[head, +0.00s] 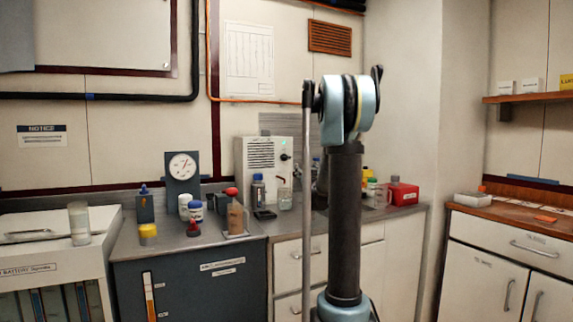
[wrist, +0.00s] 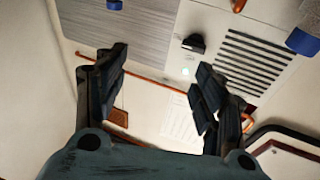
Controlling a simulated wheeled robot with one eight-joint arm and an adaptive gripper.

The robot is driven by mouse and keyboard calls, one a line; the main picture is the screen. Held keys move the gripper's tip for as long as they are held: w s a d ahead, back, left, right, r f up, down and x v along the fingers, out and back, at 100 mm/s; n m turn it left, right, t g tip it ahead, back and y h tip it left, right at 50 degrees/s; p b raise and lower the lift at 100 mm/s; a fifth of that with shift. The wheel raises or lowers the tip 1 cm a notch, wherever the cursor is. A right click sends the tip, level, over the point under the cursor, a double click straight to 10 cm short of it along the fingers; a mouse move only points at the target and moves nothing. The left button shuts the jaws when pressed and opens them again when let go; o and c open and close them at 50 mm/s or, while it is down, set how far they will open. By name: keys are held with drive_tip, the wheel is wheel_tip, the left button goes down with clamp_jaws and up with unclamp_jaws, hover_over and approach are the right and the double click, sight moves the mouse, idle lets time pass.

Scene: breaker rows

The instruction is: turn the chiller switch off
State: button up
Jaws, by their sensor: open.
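The chiller is a pale box (head: 258,158) with a slotted grille, standing on the counter against the back wall in the head view. A small green light (head: 284,157) shows on its front. In the wrist view its slotted face (wrist: 255,62) is at the upper right. A small black switch (wrist: 194,43) sits beside the slots, with a lit pale-green light (wrist: 186,71) near it. My gripper (wrist: 162,68) is open and empty. The switch lies beyond the fingertips, nearer the right finger, and looks apart from them. My arm hides the gripper in the head view.
Several bottles stand around the chiller, including a blue-capped one (head: 258,190) and a red-topped one (head: 233,212). A dial gauge (head: 182,170) is to the left. A red box (head: 403,193) is to the right. An orange conduit (wrist: 150,75) crosses the wrist view.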

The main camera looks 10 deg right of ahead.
sight(286, 159)
drive_tip(key=w+a+r+n+y, duration=0.1)
drive_tip(key=w+a+y, duration=0.1)
drive_tip(key=w, duration=0.3)
drive_tip(key=w+a+r+n+t+y, duration=0.1)
drive_tip(key=w+a+y, duration=0.1)
drive_tip(key=w, duration=0.4)
drive_tip(key=w+a+r+n+y, duration=0.1)
drive_tip(key=w+a+n+y, duration=0.1)
drive_tip(key=w, duration=0.3)
drive_tip(key=shift+w+a+y, duration=0.3)
drive_tip(key=shift+a+y, duration=0.2)
drive_tip(key=shift+a, duration=0.05)
drive_tip(key=c, duration=1.1)
